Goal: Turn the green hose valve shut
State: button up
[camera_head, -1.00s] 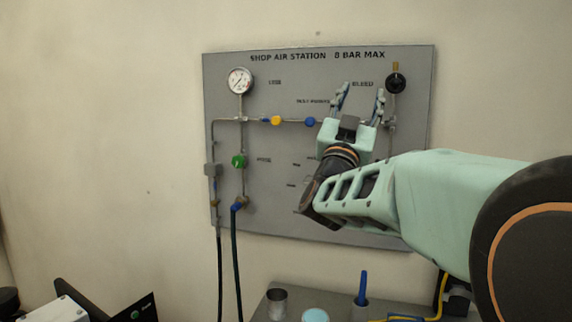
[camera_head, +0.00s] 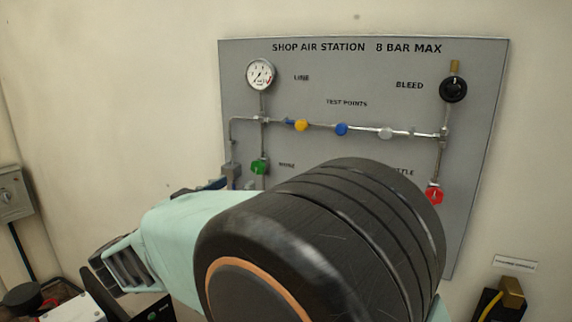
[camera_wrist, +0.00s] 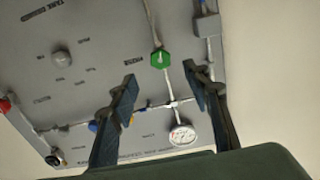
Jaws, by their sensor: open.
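The green hose valve (camera_head: 259,167) is a green knob on the vertical pipe below the gauge, at the left of the panel in the head view. The label beside it reads HOSE. It also shows in the wrist view (camera_wrist: 160,59), upper middle. My gripper (camera_wrist: 160,73) is open and empty in the wrist view, its two dark fingers on either side below the knob in the picture, apart from it. A pale pointer mark shows on the knob, too small to read surely. In the head view my arm hides most of the gripper and the pipe below the valve.
The grey panel (camera_head: 370,70) carries a pressure gauge (camera_head: 260,75), yellow (camera_head: 301,125), blue (camera_head: 341,129) and pale (camera_head: 385,132) test points, a black bleed knob (camera_head: 453,89) and a red knob (camera_head: 434,195). A grey box fitting (camera_wrist: 207,27) sits close beside the green valve.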

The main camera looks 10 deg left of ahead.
aim_at(256, 170)
jog(key=w, duration=0.3)
jog(key=w+d, duration=0.1)
jog(key=w, duration=0.6)
jog(key=shift+d, duration=0.4)
jog(key=shift+c, duration=0.4)
jog(key=c, duration=1.1)
